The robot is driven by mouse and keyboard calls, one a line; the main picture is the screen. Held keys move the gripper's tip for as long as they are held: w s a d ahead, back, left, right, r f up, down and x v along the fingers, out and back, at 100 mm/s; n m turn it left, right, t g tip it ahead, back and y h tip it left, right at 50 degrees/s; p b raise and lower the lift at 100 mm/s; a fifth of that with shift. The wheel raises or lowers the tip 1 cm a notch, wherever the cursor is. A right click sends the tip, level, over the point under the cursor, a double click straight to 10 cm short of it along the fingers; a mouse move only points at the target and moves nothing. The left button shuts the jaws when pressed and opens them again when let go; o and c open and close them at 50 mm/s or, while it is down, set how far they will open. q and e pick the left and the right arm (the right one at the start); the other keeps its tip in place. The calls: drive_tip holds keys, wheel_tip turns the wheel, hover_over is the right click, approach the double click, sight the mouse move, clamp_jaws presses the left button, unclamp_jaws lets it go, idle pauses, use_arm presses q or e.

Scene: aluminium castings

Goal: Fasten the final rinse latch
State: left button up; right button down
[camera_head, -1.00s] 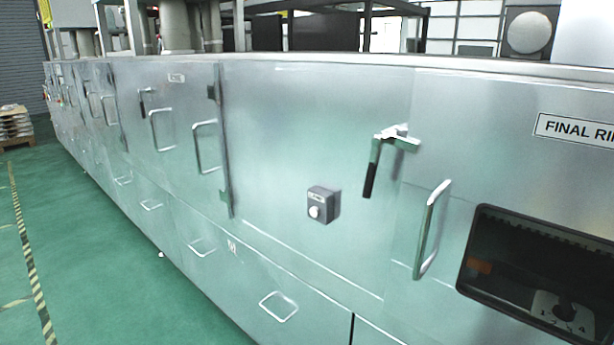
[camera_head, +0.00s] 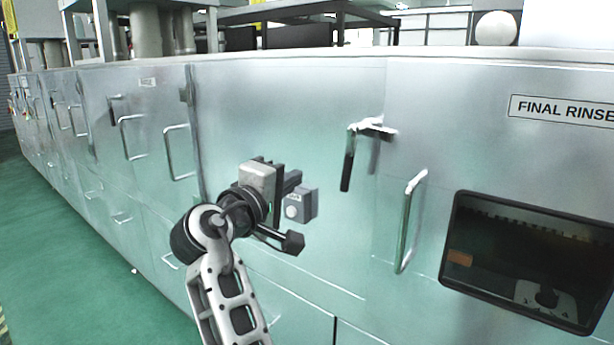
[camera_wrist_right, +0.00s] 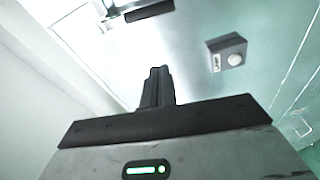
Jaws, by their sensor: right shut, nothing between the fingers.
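The latch (camera_head: 372,128) sits on the steel front left of the FINAL RINSE label (camera_head: 563,111). Its black lever (camera_head: 347,168) hangs down, slightly tilted. In the right wrist view the black lever (camera_wrist_right: 150,11) shows at the top edge. My right gripper (camera_head: 293,182) is shut and empty, left of the latch and lower, in front of the panel near a small grey button box (camera_head: 302,204). In the right wrist view its closed fingers (camera_wrist_right: 157,86) point toward the panel, apart from the lever. My left gripper is not in view.
A vertical bar handle (camera_head: 410,222) stands out from the door right of the latch. A dark window (camera_head: 530,262) is further right. More doors with handles (camera_head: 178,152) run off to the left. Green floor (camera_head: 80,270) lies open at the lower left.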

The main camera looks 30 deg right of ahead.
drive_tip(key=x, duration=1)
drive_tip(key=s, duration=0.4)
drive_tip(key=shift+s+d+f, duration=0.1)
drive_tip(key=shift+d+f, duration=0.05)
drive_tip(key=shift+f, duration=0.2)
